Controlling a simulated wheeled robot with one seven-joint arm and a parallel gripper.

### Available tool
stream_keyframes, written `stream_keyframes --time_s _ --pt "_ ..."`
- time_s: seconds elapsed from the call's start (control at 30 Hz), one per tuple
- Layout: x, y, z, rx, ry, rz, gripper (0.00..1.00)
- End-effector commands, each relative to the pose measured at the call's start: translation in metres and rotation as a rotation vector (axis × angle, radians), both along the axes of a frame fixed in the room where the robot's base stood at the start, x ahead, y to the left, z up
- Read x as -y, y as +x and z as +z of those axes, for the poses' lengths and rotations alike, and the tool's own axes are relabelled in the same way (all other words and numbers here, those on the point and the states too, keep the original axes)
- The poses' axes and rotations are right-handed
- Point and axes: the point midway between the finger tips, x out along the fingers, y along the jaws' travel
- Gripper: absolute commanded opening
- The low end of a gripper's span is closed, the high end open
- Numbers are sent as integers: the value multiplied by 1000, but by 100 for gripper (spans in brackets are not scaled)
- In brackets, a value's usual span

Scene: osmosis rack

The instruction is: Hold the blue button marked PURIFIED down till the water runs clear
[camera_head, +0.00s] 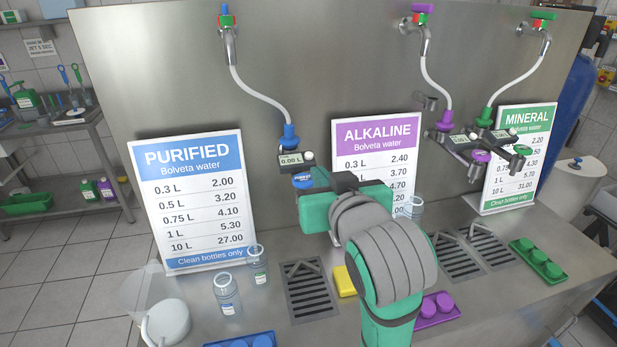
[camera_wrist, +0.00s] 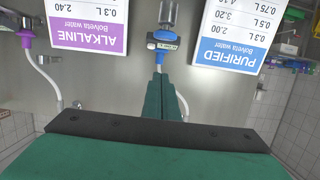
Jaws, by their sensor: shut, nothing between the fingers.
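The blue button (camera_head: 303,181) sits at the front of the PURIFIED dispenser, below its small display (camera_head: 291,158) and blue hose fitting (camera_head: 290,137). In the wrist view, which is upside down, the dispenser's blue part (camera_wrist: 163,35) shows beside the display (camera_wrist: 166,46). My gripper (camera_wrist: 160,72) is shut and empty, its green fingers pointing at this dispenser. In the head view my arm is just right of the button and hides the fingertips. I cannot tell whether they touch the button. No running water can be made out; my arm covers the area below.
The PURIFIED sign (camera_head: 190,195) stands left and the ALKALINE sign (camera_head: 378,140) behind my arm. Two small clear bottles (camera_head: 227,295) (camera_head: 257,265) stand left of the drain grate (camera_head: 309,290). A yellow sponge (camera_head: 344,281) lies beside the grate. The MINERAL dispenser is at the right.

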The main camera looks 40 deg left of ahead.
Motion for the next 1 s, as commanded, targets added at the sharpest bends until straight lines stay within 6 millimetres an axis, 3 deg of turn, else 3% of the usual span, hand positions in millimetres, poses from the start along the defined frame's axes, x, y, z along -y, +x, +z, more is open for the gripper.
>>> stream_keyframes --time_s 0.37,0.93,1.0 --pt "-4 3 -2 -1 2 0 0" --pt "-76 64 -26 -3 0 1 0" --pt "-74 64 -36 -4 2 -1 0"
